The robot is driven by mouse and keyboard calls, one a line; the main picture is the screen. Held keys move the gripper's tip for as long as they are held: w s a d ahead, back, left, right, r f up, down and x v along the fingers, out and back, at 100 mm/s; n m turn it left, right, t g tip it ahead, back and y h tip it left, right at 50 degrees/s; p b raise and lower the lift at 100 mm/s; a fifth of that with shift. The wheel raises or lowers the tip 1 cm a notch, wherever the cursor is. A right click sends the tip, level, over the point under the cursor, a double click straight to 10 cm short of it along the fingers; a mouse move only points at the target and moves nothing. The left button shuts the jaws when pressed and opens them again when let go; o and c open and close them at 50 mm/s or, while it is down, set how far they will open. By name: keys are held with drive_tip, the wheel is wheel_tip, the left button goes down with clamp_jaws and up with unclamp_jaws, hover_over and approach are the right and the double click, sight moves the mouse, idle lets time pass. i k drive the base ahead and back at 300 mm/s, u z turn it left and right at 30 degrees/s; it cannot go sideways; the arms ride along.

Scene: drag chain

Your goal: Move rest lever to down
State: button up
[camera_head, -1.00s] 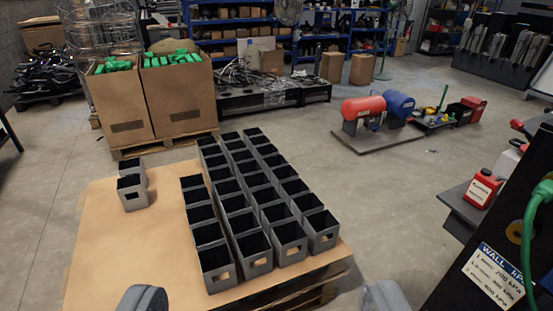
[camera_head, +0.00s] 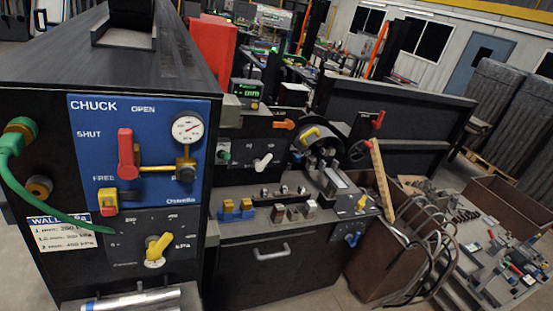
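No label reading "rest" can be made out, so I cannot tell which lever is the rest lever. Candidates on the machine behind the chuck panel are an orange lever (camera_head: 284,124) pointing right, a yellow lever (camera_head: 310,133) tilted up to the right, a white lever (camera_head: 262,161) tilted up to the right, a red-tipped handle (camera_head: 378,119) and a small yellow handle (camera_head: 361,203). The blue chuck panel (camera_head: 90,170) in front carries a red upright lever (camera_head: 127,152) and a yellow knob (camera_head: 158,246) below. My gripper does not show now.
A green hose (camera_head: 45,200) curves across the panel's left side. A wooden stick (camera_head: 381,180) leans by the machine's right end. Brown bins (camera_head: 380,255) and a cluttered cart (camera_head: 470,245) crowd the right. A shiny metal cylinder (camera_head: 135,300) lies at the bottom left.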

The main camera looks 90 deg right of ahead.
sight(361, 204)
drive_tip(key=u, duration=0.25)
drive_tip(key=i, duration=0.1)
drive_tip(key=z, duration=3.15)
drive_tip(key=k, duration=0.75)
drive_tip(key=z, duration=0.25)
drive_tip(key=i, duration=0.8)
drive_tip(key=u, duration=0.1)
